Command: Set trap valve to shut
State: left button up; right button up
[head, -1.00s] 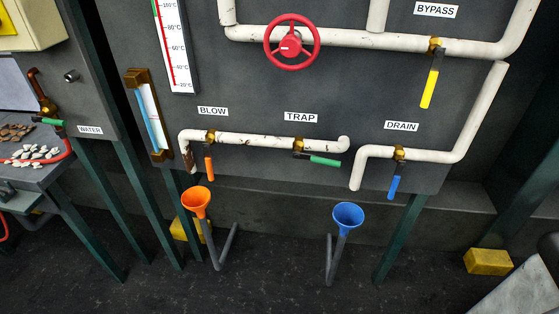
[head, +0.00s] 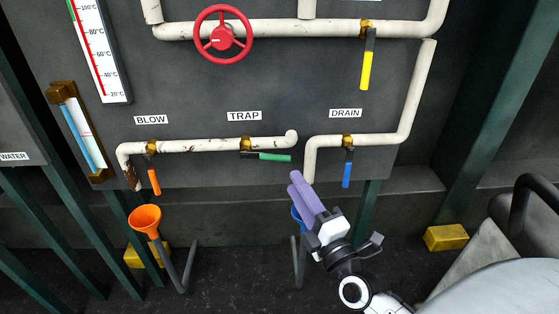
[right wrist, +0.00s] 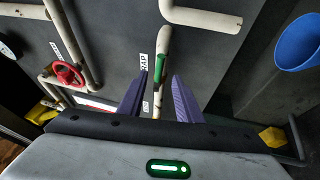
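The trap valve (head: 246,145) is a brass body on the white pipe under the TRAP label (head: 244,116). Its green handle (head: 268,157) points right, roughly along the pipe. My right gripper (head: 299,183), with purple fingers, is just below and right of the handle's tip, apart from it in the picture. In the right wrist view, the green handle (right wrist: 159,70) shows ahead, between the two spread fingers (right wrist: 162,76), with nothing held. My left gripper is out of view.
The drain valve's blue handle (head: 347,167) hangs down right of my right gripper. The blow valve's orange handle (head: 153,181) hangs to the left. A blue funnel (head: 297,220) is partly hidden behind my gripper. An orange funnel (head: 145,218) and red wheel (head: 222,38) stand clear.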

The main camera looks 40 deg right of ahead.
aim_at(280, 158)
jog(key=x, duration=1)
jog(key=shift+w+d, duration=0.1)
grip_shut()
